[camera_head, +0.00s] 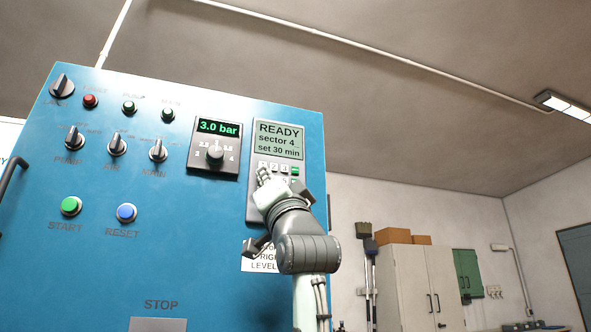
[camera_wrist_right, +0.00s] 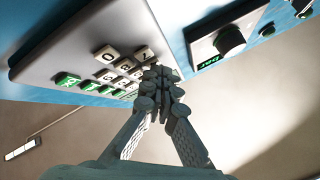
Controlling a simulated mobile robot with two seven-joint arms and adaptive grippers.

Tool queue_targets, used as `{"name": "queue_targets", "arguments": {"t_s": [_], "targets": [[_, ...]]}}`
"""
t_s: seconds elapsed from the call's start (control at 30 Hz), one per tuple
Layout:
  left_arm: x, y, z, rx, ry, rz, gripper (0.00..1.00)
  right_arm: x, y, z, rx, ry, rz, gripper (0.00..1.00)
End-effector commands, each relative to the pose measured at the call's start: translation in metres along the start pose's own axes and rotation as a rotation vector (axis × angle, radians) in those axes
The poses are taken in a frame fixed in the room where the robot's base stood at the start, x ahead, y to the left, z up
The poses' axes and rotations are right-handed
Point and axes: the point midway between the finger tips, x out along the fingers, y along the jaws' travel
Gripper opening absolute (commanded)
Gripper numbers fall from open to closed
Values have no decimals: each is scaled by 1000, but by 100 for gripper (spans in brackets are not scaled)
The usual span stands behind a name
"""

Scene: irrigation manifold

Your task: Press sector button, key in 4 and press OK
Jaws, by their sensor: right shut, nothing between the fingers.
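The keypad unit (camera_head: 253,186) is a grey plate on the blue panel, with a display (camera_head: 279,140) reading "READY, sector 4, set 30 min". Part of its top key row and a green key (camera_head: 295,171) show above my right gripper (camera_head: 262,174), which hides most of the lower keys. In the right wrist view the shut, empty fingertips (camera_wrist_right: 160,78) are at the white keys (camera_wrist_right: 105,54), with green keys (camera_wrist_right: 68,80) to the left. I cannot tell whether the tips touch a key. My left gripper is not in view.
The blue panel (camera_head: 110,255) also carries a pressure gauge with knob (camera_head: 215,153) reading 3.0 bar, several switches, a green START button (camera_head: 71,206) and a blue RESET button (camera_head: 127,213). Cabinets (camera_head: 421,280) and brooms stand far back right.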

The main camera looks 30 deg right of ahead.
Motion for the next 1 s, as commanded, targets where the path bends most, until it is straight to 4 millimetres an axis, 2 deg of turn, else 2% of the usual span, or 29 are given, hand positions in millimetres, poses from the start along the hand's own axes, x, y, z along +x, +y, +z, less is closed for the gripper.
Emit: {"name": "queue_targets", "arguments": {"t_s": [0.73, 1.0], "targets": [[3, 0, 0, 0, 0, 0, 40, -11, -6, -7, -1, 0, 1, 0], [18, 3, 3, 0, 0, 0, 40, -26, 18, -10, -1, 1, 1, 0]]}}
